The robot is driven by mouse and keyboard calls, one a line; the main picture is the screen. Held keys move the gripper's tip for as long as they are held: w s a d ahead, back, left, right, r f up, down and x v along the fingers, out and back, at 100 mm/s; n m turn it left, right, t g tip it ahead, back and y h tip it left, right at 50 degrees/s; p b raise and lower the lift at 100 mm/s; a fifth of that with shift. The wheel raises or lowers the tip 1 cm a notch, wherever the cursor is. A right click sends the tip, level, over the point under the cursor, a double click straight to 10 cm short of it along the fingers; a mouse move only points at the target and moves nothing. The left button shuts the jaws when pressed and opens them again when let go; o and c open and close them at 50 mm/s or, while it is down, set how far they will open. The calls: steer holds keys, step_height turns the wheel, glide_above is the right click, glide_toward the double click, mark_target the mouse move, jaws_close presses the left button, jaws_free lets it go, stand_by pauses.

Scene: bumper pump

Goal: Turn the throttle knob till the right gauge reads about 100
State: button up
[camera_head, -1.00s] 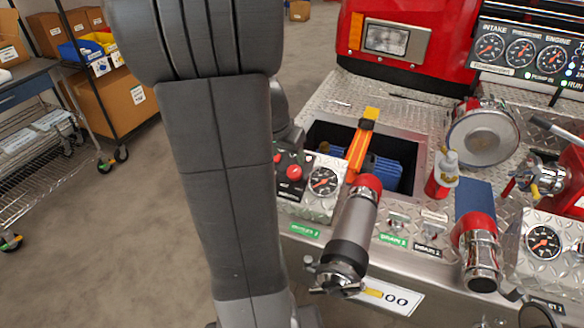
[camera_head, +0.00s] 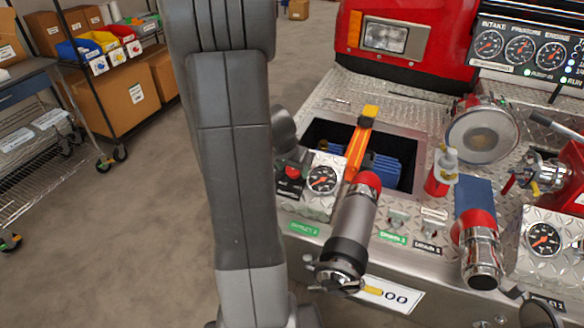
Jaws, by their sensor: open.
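The dark panel at the top right carries three round gauges: intake (camera_head: 488,44), pressure (camera_head: 520,49) and engine (camera_head: 550,55). The engine gauge is the rightmost of them; its numbers are too small to read. Below the panel's gauges is a row of small lights. Another gauge (camera_head: 543,239) is on the right plate. I cannot make out which part is the throttle knob. My gripper is out of view.
A red-and-metal nozzle (camera_head: 351,235) sticks out over the bumper's front, with another at its right (camera_head: 478,250). A red bottle (camera_head: 442,172) and a round metal cap (camera_head: 482,133) stand on the deck. My grey arm fills the left middle. Open floor (camera_head: 150,240) lies left.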

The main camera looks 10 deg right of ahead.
steer(key=c, duration=1)
steer(key=shift+b, duration=0.3)
steer(key=shift+f+n+b, duration=0.15)
steer(key=shift+n+b, duration=0.65)
steer(key=shift+n, duration=0.3)
steer(key=n+h+b, duration=0.1)
steer(key=n+b, duration=0.2)
steer(key=n, duration=0.1)
steer(key=n+b, duration=0.2)
steer(key=n, duration=0.4)
steer(key=shift+a+h+b, duration=0.1)
steer(key=shift+h+b, duration=0.2)
steer(key=shift+h, duration=0.1)
steer(key=shift+n, duration=0.4)
steer(key=o, duration=1)
